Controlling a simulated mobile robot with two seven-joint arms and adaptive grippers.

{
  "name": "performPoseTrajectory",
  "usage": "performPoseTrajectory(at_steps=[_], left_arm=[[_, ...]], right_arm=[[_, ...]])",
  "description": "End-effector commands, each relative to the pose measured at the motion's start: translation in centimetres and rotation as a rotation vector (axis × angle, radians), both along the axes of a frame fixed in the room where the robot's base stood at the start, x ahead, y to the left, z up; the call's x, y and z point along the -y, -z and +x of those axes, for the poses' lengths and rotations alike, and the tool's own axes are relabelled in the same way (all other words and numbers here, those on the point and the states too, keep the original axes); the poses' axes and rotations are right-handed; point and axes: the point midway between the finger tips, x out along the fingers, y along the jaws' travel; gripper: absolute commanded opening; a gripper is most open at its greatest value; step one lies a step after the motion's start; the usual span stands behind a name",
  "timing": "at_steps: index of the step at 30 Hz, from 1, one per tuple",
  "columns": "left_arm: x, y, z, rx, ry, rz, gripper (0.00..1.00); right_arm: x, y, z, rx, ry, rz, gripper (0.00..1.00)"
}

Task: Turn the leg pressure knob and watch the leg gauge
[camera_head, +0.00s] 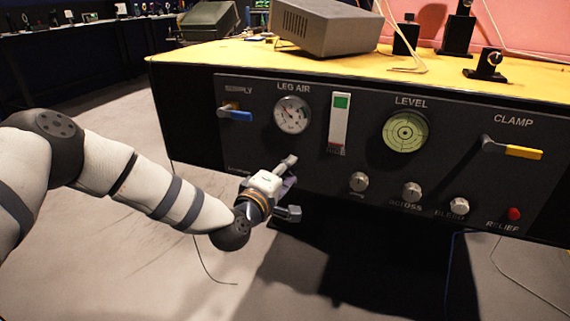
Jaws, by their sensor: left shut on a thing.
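The leg gauge (292,114), a round white dial under the words LEG AIR, is on the left part of the dark front panel. Its needle points to the upper left; the figures are too small to read. My left gripper (289,187) is against the panel below this gauge, one finger above and one below, shut on what appears to be the leg pressure knob. The knob and its label are mostly hidden by the gripper. My right gripper is not in view.
A blue-handled supply lever (235,114), a green-topped indicator (339,123), a round level (405,131) and a yellow clamp lever (512,150) are on the panel. Several silver knobs (358,181) sit right of my gripper, with a red relief button (514,213). A grey box (326,27) stands on top.

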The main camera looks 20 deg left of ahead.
Motion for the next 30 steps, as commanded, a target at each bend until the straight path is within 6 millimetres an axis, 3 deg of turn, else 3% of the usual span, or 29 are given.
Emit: performPoseTrajectory(at_steps=[12, 30], left_arm=[[0.1, -0.6, 0.1, 0.021, -0.002, 0.394, 0.03], [0.2, -0.5, 0.1, 0.040, -0.004, 0.949, 0.03]], right_arm=[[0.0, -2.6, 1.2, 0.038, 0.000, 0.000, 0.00], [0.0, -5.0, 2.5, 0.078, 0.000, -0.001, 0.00]])
